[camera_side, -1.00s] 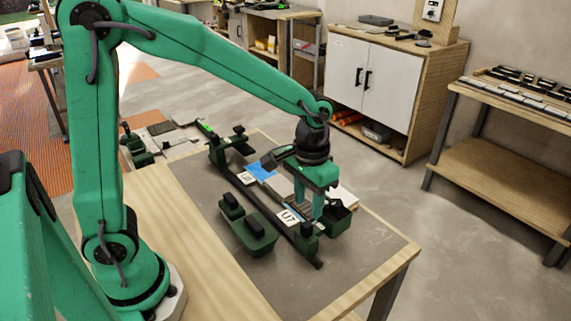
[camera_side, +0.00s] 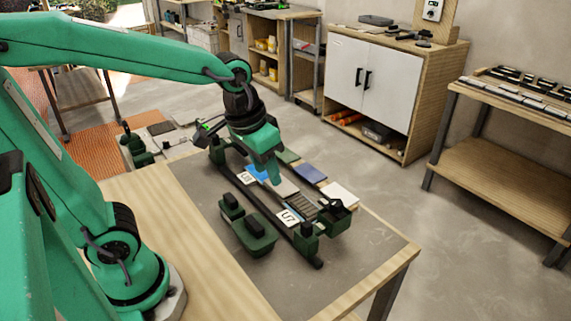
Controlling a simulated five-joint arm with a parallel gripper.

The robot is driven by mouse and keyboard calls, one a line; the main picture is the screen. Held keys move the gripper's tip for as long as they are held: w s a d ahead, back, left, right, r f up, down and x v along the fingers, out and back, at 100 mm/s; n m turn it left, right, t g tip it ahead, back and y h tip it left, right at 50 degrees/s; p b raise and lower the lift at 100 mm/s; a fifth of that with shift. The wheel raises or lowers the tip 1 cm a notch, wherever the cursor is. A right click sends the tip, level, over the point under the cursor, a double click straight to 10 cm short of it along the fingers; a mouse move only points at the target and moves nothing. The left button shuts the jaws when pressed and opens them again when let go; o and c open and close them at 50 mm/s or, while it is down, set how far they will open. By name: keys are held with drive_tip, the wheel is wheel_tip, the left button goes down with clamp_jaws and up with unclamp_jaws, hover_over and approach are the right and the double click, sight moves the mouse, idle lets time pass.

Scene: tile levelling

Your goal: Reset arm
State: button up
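My gripper (camera_side: 270,172) is at the end of my green arm, above the back part of the dark green fixture on the table. It is tilted and points down. Its fingers overlap in this view, so I cannot tell whether they are apart. A row of tiles lies along the fixture's rail (camera_side: 262,205): a light blue tile (camera_side: 257,172), a grey-white tile (camera_side: 284,187) and a ribbed dark tile (camera_side: 301,206). A white tag marked U7 (camera_side: 288,217) is at the front. A blue tile (camera_side: 312,173) and a white tile (camera_side: 340,194) lie behind the row.
A dark green holder (camera_side: 247,232) with black blocks stands left of the rail. A dark green bracket (camera_side: 334,216) stands at the row's front end. The grey mat (camera_side: 340,265) is bare at the front. A white cabinet (camera_side: 375,80) and a wooden shelf (camera_side: 500,165) stand apart behind.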

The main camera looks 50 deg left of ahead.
drive_tip(key=s+a+r+t, duration=0.2)
drive_tip(key=s+a, duration=0.1)
drive_tip(key=s, duration=0.3)
drive_tip(key=shift+s+r+t, duration=0.25)
drive_tip(key=shift+s+t, duration=0.05)
drive_tip(key=shift+s, duration=0.1)
drive_tip(key=shift+a, duration=0.1)
idle(0.8)
